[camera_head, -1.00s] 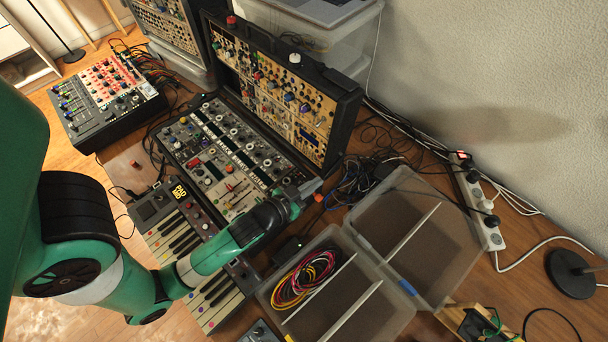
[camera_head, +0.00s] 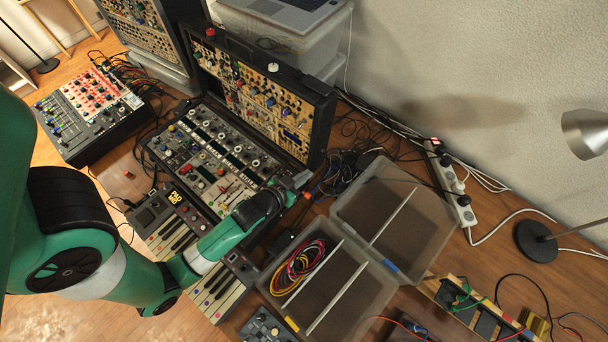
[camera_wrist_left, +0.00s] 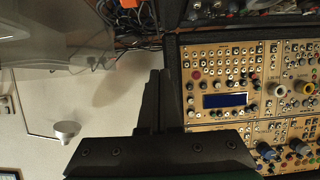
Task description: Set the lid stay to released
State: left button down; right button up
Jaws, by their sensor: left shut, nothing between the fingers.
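The open synth case stands at the centre of the head view, its lower panel (camera_head: 215,150) flat and its lid (camera_head: 265,95) raised, with tan modules inside. My left gripper (camera_head: 301,180) is at the lid's lower right corner, shut and empty. In the left wrist view its dark fingers (camera_wrist_left: 160,85) stand together beside the lid's black edge, and the lid's panel (camera_wrist_left: 225,85) fills the right side. A small orange piece (camera_head: 306,195) is by the fingertips; I cannot tell what it belongs to. I cannot make out the lid stay or its setting. My right gripper is not in view.
A clear divided box (camera_head: 345,318) with coiled cables and its open lid (camera_head: 410,265) lie right of my arm. Black cables (camera_head: 345,170) run behind. A power strip (camera_head: 452,190) and lamp (camera_head: 536,242) stand along the wall. A keyboard (camera_head: 215,290) lies under my forearm.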

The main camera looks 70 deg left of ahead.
pick_arm(q)
jog(key=s+d+r+p, duration=0.1)
jog(key=s+d+r, duration=0.2)
jog(key=s+r, duration=0.3)
jog(key=shift+d+r+p, duration=0.3)
jog(key=shift+r+p, duration=0.1)
jog(key=shift+r, duration=0.55)
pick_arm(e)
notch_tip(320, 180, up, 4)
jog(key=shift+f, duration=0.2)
